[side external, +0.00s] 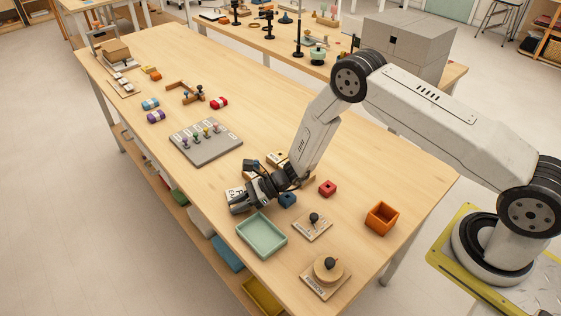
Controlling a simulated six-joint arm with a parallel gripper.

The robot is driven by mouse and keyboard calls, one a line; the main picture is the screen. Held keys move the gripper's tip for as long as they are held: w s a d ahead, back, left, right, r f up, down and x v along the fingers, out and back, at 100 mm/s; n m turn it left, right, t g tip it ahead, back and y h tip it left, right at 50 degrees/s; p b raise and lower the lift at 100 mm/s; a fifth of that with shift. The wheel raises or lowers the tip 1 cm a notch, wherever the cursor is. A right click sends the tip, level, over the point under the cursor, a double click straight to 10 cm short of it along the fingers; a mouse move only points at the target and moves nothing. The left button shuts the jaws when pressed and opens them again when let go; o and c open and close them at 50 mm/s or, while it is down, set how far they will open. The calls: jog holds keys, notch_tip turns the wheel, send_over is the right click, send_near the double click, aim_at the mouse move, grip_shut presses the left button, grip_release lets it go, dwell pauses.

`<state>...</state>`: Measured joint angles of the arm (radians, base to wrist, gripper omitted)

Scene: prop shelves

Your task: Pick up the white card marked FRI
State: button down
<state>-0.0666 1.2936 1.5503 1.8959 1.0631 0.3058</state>
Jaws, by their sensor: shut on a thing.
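My gripper (238,206) is low over the wooden table, just behind the green tray, and is shut on a white card. Part of a white card (234,192) with dark marks shows right beside the fingers. Its lettering is too small to read, so I cannot confirm FRI. The gripper and wrist hide most of the card and the contact between them.
The green tray (262,250) is just in front of my gripper. A grey peg board (183,148) stands behind left. An orange box (381,217) is at the right.

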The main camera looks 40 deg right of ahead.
jog(key=shift+r, duration=0.65)
jog(key=s+d+r, duration=0.4)
jog(key=s+r, duration=0.7)
jog(key=s, duration=0.2)
jog(key=shift+s, duration=0.2)
jog(key=shift+w+r, duration=0.1)
jog(key=shift+r, duration=0.05)
